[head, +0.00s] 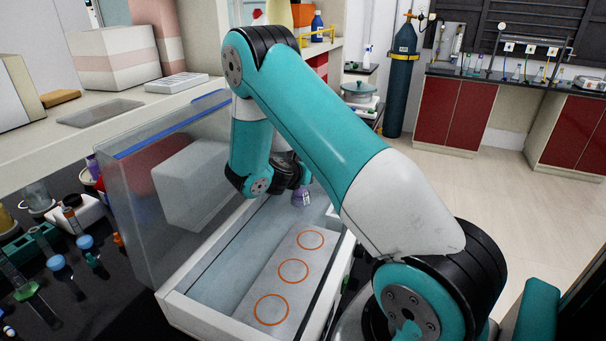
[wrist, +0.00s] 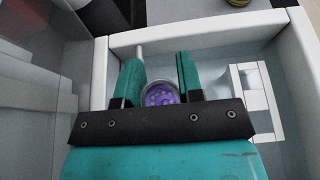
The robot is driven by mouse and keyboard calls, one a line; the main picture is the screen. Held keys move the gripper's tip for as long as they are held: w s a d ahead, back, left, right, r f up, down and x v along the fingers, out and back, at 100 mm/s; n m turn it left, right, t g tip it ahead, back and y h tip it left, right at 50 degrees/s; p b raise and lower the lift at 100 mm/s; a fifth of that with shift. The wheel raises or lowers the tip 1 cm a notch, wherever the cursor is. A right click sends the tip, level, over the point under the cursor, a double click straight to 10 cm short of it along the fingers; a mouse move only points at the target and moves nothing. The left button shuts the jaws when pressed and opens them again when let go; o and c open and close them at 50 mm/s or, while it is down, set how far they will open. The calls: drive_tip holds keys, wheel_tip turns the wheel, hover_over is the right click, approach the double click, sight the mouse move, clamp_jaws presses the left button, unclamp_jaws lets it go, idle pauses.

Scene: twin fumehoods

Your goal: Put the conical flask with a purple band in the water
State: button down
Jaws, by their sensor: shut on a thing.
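The conical flask with purple (head: 302,196) is at the far end of a white-rimmed bath (head: 190,310), below my wrist. In the wrist view I look down on the flask (wrist: 160,95), a round rim with purple inside, between the two teal fingers. My gripper (wrist: 160,68) is shut on it. In the head view my arm hides most of the gripper. The bath has a pale blue interior and a grey shelf (head: 272,275) with three orange rings, all bare. I cannot tell whether the flask touches the bath or its water.
A clear, blue-edged panel (head: 150,200) stands upright along the bath's left side. Left of it, a dark bench holds tubes and blue-capped bottles (head: 85,242). A white-grey ledge (head: 110,120) with boxes runs behind. Open floor (head: 500,200) lies to the right.

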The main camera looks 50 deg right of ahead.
drive_tip(key=shift+f, duration=0.95)
drive_tip(key=shift+f, duration=0.15)
drive_tip(key=c, duration=0.8)
unclamp_jaws()
drive_tip(key=shift+o, duration=0.2)
